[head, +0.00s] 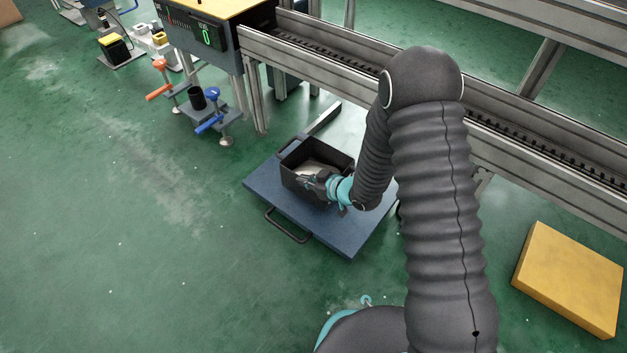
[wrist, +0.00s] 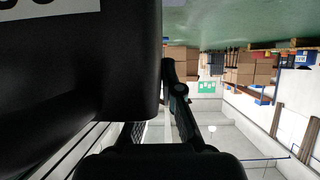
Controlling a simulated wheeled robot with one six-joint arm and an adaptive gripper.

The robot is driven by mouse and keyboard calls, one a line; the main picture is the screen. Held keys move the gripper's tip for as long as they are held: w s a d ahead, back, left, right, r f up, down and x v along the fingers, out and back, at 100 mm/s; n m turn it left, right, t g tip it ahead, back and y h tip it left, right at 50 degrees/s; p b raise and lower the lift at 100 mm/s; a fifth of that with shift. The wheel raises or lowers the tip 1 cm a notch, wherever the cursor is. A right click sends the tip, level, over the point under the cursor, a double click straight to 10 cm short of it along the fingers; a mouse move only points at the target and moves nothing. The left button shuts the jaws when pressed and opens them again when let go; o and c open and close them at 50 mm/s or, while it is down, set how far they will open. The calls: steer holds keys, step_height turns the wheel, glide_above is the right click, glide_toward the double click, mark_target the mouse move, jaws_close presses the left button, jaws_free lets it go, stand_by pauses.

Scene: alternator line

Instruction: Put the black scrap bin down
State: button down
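The black scrap bin (head: 297,181) is an open box, seen over the blue platform (head: 330,236) in the head view. Something pale shows inside it. Its dark wall with part of a white label fills the upper left of the wrist view (wrist: 75,80). My gripper (head: 318,182) is at the bin's right side, at its rim, and appears shut on the wall. The bin looks about level. Whether its base touches the platform cannot be told.
The blue platform has a black handle (head: 287,225) at its front left. A grey conveyor frame (head: 340,45) runs behind. A clamp stand (head: 197,103) is at the upper left, a yellow block (head: 570,280) at the lower right. The green floor at left is free.

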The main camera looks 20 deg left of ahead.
steer(key=shift+f+b, duration=0.4)
steer(key=shift+f, duration=1.7)
steer(key=c, duration=1.3)
jaws_free()
steer(key=shift+r, duration=0.15)
steer(key=p+v, duration=0.1)
steer(key=v, duration=1.1)
